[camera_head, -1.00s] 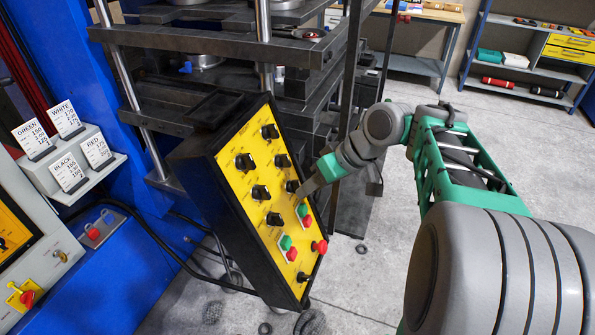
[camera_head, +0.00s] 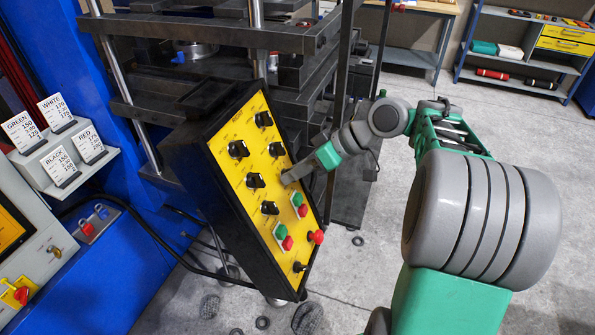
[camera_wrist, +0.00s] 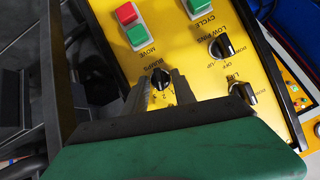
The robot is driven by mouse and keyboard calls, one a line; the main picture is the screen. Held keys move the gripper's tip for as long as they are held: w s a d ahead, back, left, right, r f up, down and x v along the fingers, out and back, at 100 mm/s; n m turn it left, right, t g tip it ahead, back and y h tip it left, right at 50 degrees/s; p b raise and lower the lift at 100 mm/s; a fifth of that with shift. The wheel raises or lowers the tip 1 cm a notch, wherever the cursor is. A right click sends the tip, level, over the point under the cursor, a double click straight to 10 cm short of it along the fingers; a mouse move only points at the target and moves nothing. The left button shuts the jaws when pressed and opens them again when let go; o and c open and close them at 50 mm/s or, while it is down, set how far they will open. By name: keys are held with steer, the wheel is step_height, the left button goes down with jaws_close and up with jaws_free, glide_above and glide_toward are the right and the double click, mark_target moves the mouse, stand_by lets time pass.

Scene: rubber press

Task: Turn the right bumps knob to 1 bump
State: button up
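The right bumps knob (camera_wrist: 160,78) is a small black dial on the yellow control panel (camera_head: 230,150). In the wrist view it shows under an upside-down BUMPS label, with small markings below that are partly legible at best. I cannot read its setting. My gripper (camera_wrist: 161,86) has one finger on each side of the knob, with yellow panel showing between, so it looks open around the knob, not clamped. In the head view my gripper (camera_head: 287,179) reaches the panel's right column and hides this knob.
Close by are a low pins knob (camera_wrist: 222,46), another knob (camera_wrist: 242,94), and green (camera_wrist: 139,34) and red (camera_wrist: 127,13) buttons. A red mushroom button (camera_head: 317,237) sticks out at the panel's right edge. Dark press frame bars stand behind; open floor lies right.

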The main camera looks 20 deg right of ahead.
jaws_close()
